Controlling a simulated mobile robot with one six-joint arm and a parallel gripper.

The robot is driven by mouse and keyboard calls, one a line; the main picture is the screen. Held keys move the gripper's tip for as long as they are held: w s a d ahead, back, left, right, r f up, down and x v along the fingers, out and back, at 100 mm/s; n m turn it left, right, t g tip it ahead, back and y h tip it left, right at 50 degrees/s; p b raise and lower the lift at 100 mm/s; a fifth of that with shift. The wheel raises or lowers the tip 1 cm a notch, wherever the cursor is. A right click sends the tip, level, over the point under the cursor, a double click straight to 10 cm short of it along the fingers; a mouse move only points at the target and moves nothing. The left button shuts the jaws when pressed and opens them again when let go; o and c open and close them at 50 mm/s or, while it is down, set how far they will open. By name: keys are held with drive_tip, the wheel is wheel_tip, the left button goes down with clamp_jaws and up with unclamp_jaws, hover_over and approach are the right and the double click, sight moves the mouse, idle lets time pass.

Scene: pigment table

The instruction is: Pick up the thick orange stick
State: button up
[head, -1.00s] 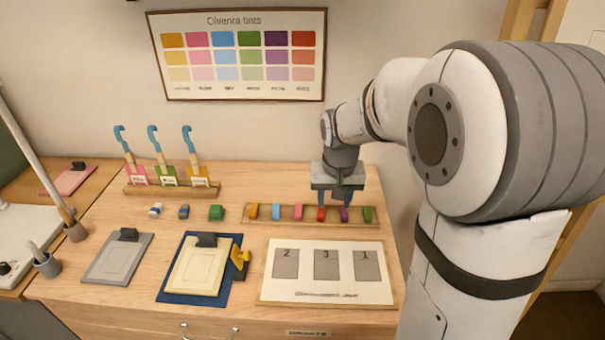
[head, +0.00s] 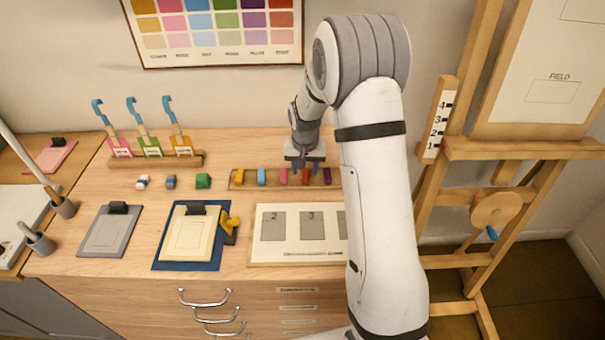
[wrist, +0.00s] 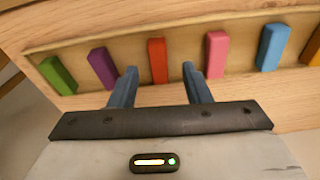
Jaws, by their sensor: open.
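A row of thick coloured sticks lies in a wooden tray (head: 236,180). A red-orange stick (head: 305,178) is between the pink and purple ones; it also shows in the wrist view (wrist: 157,60). A yellow-orange stick (head: 239,176) is at the tray's left end, cut off at the right edge in the wrist view (wrist: 315,52). My gripper (head: 305,167) is open and empty over the tray. In the wrist view its fingers (wrist: 160,70) stand apart on either side of the red-orange stick's near end. I cannot tell their height above it.
Close neighbours are a pink stick (wrist: 216,54) and a purple stick (wrist: 103,67). A blue stick (wrist: 272,47) and a green stick (wrist: 58,75) lie further out. A numbered board (head: 300,255) lies in front of the tray; my arm hides its right part.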

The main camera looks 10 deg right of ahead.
drive_tip(key=shift+w+f, duration=0.1)
drive_tip(key=shift+f, duration=0.7)
drive_tip(key=shift+c, duration=0.3)
clamp_jaws()
